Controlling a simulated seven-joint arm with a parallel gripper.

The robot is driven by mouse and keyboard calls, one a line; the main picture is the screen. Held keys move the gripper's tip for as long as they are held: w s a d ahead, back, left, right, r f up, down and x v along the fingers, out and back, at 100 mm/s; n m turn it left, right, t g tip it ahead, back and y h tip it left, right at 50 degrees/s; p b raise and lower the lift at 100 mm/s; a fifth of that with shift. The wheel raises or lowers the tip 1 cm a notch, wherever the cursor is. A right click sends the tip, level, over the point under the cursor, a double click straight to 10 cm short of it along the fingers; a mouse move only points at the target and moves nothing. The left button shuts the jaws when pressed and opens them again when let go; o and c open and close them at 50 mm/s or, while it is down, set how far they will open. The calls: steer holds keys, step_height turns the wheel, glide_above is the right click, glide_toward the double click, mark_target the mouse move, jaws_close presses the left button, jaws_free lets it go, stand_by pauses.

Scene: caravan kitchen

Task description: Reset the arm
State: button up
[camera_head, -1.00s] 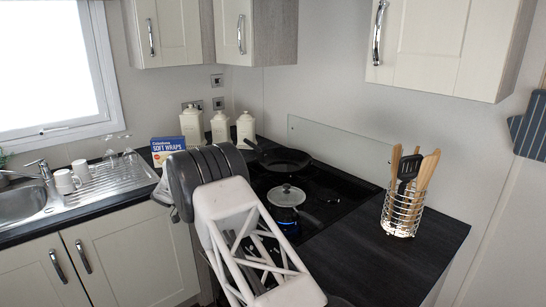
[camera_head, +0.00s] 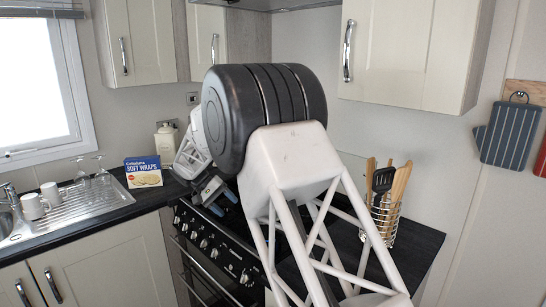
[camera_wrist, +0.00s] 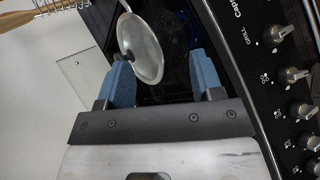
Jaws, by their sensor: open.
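My gripper (camera_wrist: 160,72) is open, with its two blue fingers apart in the wrist view. It shows small in the head view (camera_head: 212,188), above the front edge of the cooker. A pan with a glass lid (camera_wrist: 148,48) and a dark knob lies beyond and partly between the fingers in the wrist view; the fingers are not closed on it, and I cannot tell the distance. My raised arm hides most of the hob and the pan in the head view.
The black cooker (camera_head: 210,250) has a row of knobs. A utensil rack (camera_head: 386,222) stands right of my arm. A soft wraps box (camera_head: 143,172), a cream canister (camera_head: 166,143), mugs (camera_head: 42,199) and a sink are at left. Wall cupboards (camera_head: 410,50) hang above.

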steer(key=s+d+r+y, duration=0.3)
steer(key=s+d+r, duration=0.4)
steer(key=s+d, duration=0.45)
steer(key=s+d+r+y, duration=0.2)
steer(key=s+d+r, duration=0.5)
steer(key=s+d, duration=0.45)
steer(key=s+d+f+t+y, duration=0.1)
steer(key=s+d, duration=0.3)
steer(key=s, duration=0.5)
steer(key=s+d+f+m+t+y, duration=0.1)
steer(key=s+d, duration=0.3)
steer(key=s, duration=0.6)
steer(key=s+d+f+t+y, duration=0.1)
steer(key=s+d+f+t, duration=0.1)
steer(key=s, duration=0.8)
steer(key=shift+d+f+m+y, duration=0.35)
steer(key=shift+d+f, duration=0.25)
steer(key=shift+d, duration=0.3)
